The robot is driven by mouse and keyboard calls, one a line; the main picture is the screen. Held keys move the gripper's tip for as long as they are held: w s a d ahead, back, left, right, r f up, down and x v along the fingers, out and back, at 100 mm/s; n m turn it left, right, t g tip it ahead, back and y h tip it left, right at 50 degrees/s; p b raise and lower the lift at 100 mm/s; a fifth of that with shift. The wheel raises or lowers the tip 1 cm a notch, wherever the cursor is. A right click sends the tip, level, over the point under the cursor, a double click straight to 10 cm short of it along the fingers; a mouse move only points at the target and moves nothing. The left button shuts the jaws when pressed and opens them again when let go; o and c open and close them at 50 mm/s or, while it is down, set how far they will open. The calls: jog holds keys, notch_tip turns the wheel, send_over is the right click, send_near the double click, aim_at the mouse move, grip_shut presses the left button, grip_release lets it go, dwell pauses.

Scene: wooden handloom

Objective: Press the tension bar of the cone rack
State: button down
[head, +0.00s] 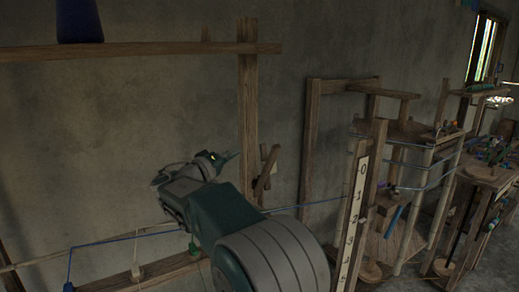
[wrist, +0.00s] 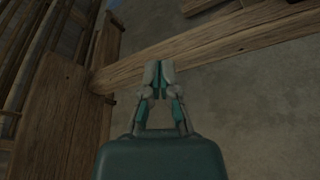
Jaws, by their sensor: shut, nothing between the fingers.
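The cone rack shows at the left of the head view as an upright wooden post (head: 247,90) and a horizontal beam (head: 150,49) with a dark blue cone (head: 79,20) on it. A short tilted wooden bar (head: 265,171) sits at the post's right side and looks like the tension bar, though I cannot be sure. My gripper (head: 226,157) is left of the post, its tips near it; contact cannot be told. In the wrist view my gripper (wrist: 158,72) is shut and empty, with a long wooden beam (wrist: 220,42) behind its tips.
A blue yarn line (head: 130,237) runs low across the head view past my arm. A numbered post (head: 355,205) stands right of my arm. Wooden frames and a cluttered bench (head: 487,172) fill the right side. A wooden panel (wrist: 62,110) is left in the wrist view.

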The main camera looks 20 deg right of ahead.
jog(key=shift+d, duration=0.15)
jog(key=w+d, duration=0.1)
jog(key=d, duration=0.7)
jog(key=shift+d+f, duration=0.2)
jog(key=shift+d, duration=0.2)
dwell(0.6)
